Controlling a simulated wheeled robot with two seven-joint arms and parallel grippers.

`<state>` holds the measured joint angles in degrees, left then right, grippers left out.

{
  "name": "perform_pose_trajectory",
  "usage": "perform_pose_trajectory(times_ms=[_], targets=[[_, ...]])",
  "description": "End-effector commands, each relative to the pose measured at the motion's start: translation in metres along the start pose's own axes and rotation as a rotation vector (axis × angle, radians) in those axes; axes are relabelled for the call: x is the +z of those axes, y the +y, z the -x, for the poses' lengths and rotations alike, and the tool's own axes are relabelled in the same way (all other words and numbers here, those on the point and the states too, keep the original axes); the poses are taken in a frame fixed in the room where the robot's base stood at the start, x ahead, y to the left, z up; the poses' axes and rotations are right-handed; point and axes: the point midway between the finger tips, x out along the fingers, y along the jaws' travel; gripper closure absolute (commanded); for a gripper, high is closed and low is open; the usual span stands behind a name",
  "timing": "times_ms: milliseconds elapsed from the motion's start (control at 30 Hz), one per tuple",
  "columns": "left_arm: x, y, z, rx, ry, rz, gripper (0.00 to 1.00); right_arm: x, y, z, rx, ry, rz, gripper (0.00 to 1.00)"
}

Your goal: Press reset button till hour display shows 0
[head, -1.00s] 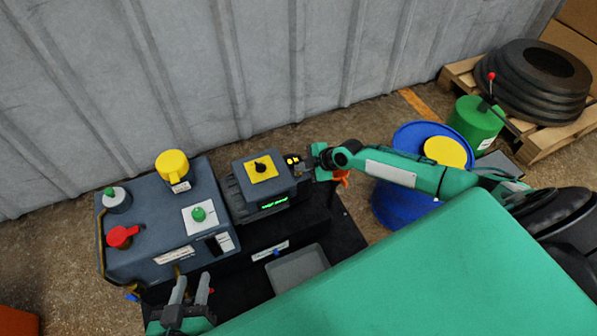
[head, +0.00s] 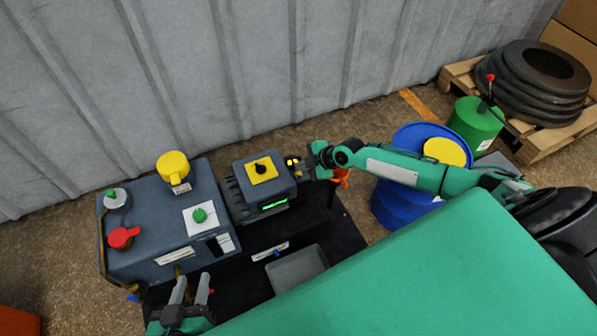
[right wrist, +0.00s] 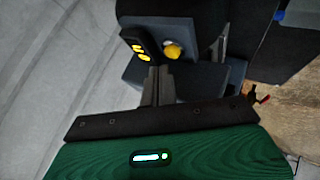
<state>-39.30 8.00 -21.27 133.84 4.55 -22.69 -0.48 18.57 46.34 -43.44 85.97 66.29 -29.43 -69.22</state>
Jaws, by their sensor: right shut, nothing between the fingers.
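The vacuum furnace's small control box (head: 258,183) has a yellow plate with a black knob (head: 261,170) on top and a green-lit hour display (head: 273,205) on its front; the digits are too small to read. Yellow-lit parts (head: 292,162) sit at the box's right side. In the right wrist view, a round yellow button (right wrist: 172,50) shows beside a dark panel with yellow marks (right wrist: 138,46). My right gripper (right wrist: 158,78) is shut and empty, its tips close to the button; contact cannot be told. My left gripper (head: 190,288) is open and empty at the lower left.
The larger furnace body (head: 150,225) at left carries a yellow cap (head: 173,165), a red valve handle (head: 122,237) and a green button (head: 199,215). A grey tray (head: 297,270) lies in front. A blue barrel (head: 395,205) and a green canister (head: 474,122) stand to the right.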

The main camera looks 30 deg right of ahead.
Motion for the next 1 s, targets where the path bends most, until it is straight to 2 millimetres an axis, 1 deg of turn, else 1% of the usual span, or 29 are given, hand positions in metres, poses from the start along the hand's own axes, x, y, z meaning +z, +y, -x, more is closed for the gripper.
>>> perform_pose_trajectory(times_ms=[167,267,700,1000], targets=[[-0.001,0.0,0.0,0.0,0.0,0.0,0.64,-0.001,0.001,0.001,0.0,0.0,0.0,1.0],[-0.005,0.001,0.002,0.0,0.0,0.0,0.64,-0.004,0.004,0.005,0.001,0.0,0.0,1.0],[-0.032,0.007,0.011,0.0,0.0,0.0,0.64,-0.025,0.025,0.034,0.0,0.0,0.0,1.0],[-0.032,0.007,0.01,0.0,0.0,0.0,0.64,-0.025,0.025,0.035,0.0,0.0,-0.001,1.0]])
